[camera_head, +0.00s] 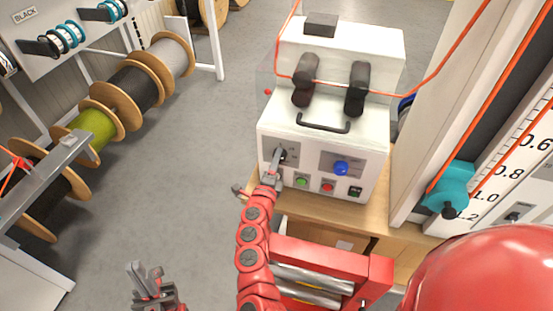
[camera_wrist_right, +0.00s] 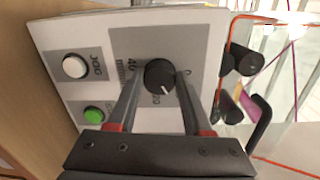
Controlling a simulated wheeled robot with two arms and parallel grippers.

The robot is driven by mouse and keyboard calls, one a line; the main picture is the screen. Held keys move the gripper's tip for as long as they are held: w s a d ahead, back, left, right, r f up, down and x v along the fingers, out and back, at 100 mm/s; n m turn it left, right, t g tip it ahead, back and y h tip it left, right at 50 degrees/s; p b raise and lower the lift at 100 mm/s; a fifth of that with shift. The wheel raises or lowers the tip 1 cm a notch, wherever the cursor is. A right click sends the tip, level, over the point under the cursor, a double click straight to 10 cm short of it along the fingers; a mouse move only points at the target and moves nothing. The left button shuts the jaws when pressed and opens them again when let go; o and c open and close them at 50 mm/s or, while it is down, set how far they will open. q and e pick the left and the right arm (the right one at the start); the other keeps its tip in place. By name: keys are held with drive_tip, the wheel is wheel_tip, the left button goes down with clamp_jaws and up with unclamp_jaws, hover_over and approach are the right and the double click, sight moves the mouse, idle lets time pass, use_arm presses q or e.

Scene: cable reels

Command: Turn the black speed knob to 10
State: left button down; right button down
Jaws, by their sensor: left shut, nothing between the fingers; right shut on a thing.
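The black speed knob (camera_wrist_right: 160,76) sits on the grey dial plate of the machine's front panel, in the right wrist view. Its white mark points down and slightly right in that picture; printed figures, including a 40, stand around it, partly hidden. My right gripper (camera_head: 277,163) is at the knob in the head view, covering much of it. In the right wrist view its two fingers lie on either side of the knob, shut on it. My left gripper (camera_head: 150,284) is low at the left over the floor, shut and empty.
The white machine (camera_head: 325,115) stands on a wooden bench (camera_head: 325,208). Its panel has a green button (camera_head: 302,181), red button (camera_head: 327,187) and blue knob (camera_head: 341,168). An orange cable (camera_head: 436,72) runs above. Reels (camera_head: 130,88) stand at left; floor between is clear.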

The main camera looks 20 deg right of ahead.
drive_tip(key=shift+f+n, duration=0.1)
drive_tip(key=shift+n, duration=0.7)
drive_tip(key=shift+c, duration=1.6)
unclamp_jaws()
drive_tip(key=b+v, duration=0.3)
drive_tip(key=v, duration=1.4)
drive_tip(key=shift+s, duration=0.2)
drive_tip(key=shift+a, duration=0.15)
